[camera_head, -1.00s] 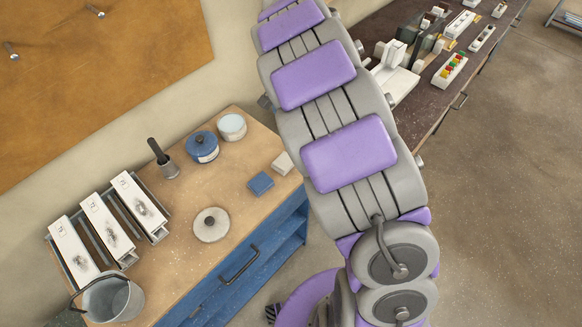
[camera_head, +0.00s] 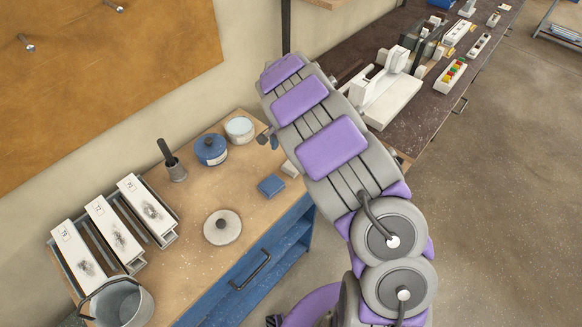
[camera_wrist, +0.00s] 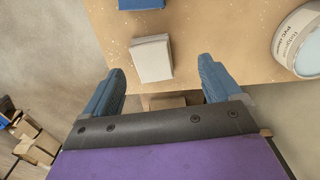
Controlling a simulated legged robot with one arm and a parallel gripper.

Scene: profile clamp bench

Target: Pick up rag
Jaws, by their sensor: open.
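A pale folded square (camera_head: 291,168) that looks like the rag lies near the right end of the wooden bench top, partly behind my arm. In the wrist view the same pale square (camera_wrist: 152,58) lies close to the bench edge, ahead of and between my fingers, not touching them. My gripper (camera_wrist: 161,76) is open and empty, with its two blue fingers spread wide. In the head view only a small part of my gripper (camera_head: 271,140) shows, left of the arm, above the bench's back right corner.
A blue square block (camera_head: 271,186) lies beside the pale square. A tub with pale contents (camera_head: 239,129), a blue pot (camera_head: 210,149), a dark-handled cup (camera_head: 176,171), a round lid (camera_head: 222,227), white-topped trays (camera_head: 114,233) and a bucket (camera_head: 122,304) share the bench (camera_head: 195,210).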

